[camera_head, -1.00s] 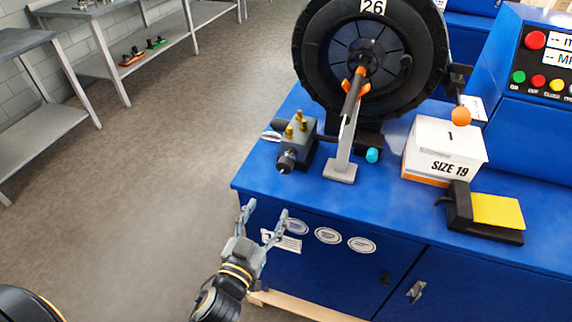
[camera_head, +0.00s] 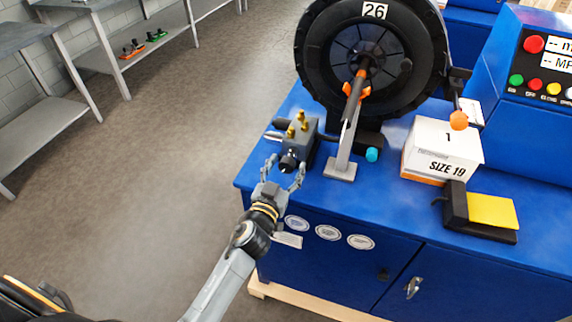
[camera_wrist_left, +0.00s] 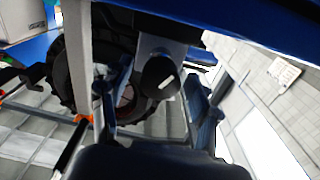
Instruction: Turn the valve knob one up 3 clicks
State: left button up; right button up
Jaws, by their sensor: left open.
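The valve knob (camera_head: 288,163) is a small black knob on the front of a grey valve block with brass fittings (camera_head: 301,138), at the left end of the blue bench. In the left wrist view the knob (camera_wrist_left: 160,76) is round and black with a white mark line, between the fingers. My left gripper (camera_head: 286,172) is open, with one finger on each side of the knob. I cannot tell whether the fingers touch it. My right gripper is not in view.
A grey upright post (camera_head: 343,150) stands close to the right of the valve block. Behind it is a large black reel (camera_head: 425,50) marked 26. A white box (camera_head: 440,148) marked SIZE 19 and a yellow-topped pad (camera_head: 491,210) lie further right. Floor to the left is clear.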

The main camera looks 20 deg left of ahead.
pick_arm(q)
jog(key=c, duration=1.2)
jog(key=shift+m, duration=0.3)
jog(key=m, duration=1)
jog(key=shift+m+b, duration=0.3)
jog(key=shift+m, duration=1.7)
